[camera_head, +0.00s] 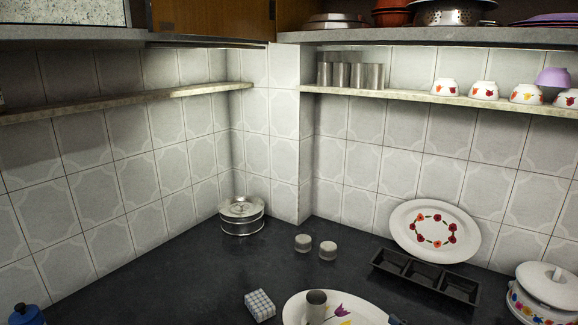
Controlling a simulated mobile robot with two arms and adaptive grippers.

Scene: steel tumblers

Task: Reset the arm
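Several steel tumblers (341,75) stand close together at the left end of the right-hand wall shelf. One more steel tumbler (316,305) stands upright on a white plate with a tulip print (361,310) at the bottom edge of the view. The plate is cut off by the frame. I cannot make out either of my grippers in the head view, so how they stand relative to the tumblers is not shown.
A steel container (241,217) stands in the corner. Two small white-topped jars (327,251), a checked block (259,305), a black sectioned tray (426,276), a leaning floral plate (435,231) and a lidded pot (545,295) occupy the dark counter (160,275). Its left middle is clear.

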